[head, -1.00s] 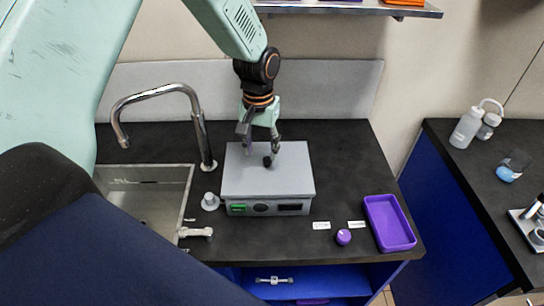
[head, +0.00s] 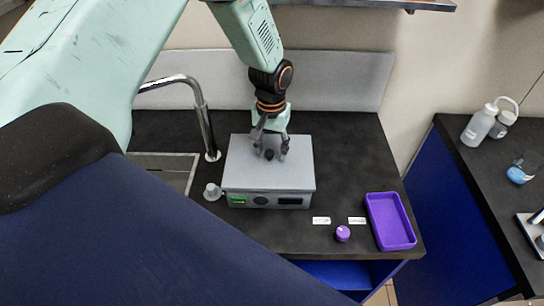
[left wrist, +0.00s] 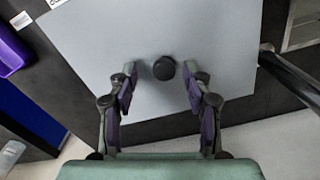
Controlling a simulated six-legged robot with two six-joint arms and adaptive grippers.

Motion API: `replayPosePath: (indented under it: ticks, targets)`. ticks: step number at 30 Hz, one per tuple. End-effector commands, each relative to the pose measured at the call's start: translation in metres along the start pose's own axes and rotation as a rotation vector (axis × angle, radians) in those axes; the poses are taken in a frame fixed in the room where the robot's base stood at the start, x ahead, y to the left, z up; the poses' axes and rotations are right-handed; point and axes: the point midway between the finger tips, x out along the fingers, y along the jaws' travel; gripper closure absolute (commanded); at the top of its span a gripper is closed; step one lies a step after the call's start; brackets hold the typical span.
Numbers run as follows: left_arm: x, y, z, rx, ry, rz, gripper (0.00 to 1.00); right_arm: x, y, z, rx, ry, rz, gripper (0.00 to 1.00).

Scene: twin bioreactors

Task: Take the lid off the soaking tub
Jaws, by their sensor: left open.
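The soaking tub (head: 265,200) is a grey box with a green switch and dark panels on its front, standing on the black counter. Its flat grey lid (head: 285,175) is on top and carries a small black knob (head: 269,155). My left gripper (head: 270,152) is open above the lid, its fingers on either side of the knob. In the left wrist view the knob (left wrist: 164,68) sits between the two spread fingertips (left wrist: 163,82), apart from both. The lid (left wrist: 160,30) fills much of that view. My right gripper is not in view.
A faucet (head: 205,115) and sink (head: 175,165) are left of the tub. A small grey-white knob-like piece (head: 212,191) stands by its left side. A purple tray (head: 391,222), a purple round piece (head: 343,234) and white labels are at right. A wall panel rises behind.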

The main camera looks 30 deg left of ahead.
Motion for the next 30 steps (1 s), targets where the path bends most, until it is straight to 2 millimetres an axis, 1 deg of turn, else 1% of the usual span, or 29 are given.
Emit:
replayPosePath:
  ticks: [1, 3, 9, 11, 27, 30]
  targets:
    - [0.0047, 0.0, -0.0001, 0.0, -0.001, 0.0, 0.5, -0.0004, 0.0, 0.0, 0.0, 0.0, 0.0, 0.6]
    - [0.0071, 0.0005, -0.001, 0.0, 0.0, 0.0, 0.5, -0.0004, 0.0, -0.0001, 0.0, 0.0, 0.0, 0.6]
    - [0.0076, 0.0012, -0.0027, 0.001, 0.0, 0.0, 0.5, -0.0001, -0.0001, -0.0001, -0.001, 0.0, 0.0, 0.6]
    - [0.0076, 0.0011, -0.0034, 0.001, 0.001, 0.0, 0.54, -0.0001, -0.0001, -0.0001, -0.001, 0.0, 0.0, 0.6]
    - [0.0077, 0.0008, -0.0031, 0.001, 0.0, 0.0, 1.0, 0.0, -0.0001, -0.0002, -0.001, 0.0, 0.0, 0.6]
    - [0.0076, 0.0008, -0.003, 0.001, 0.0, 0.0, 1.0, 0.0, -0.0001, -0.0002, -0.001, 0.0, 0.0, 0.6]
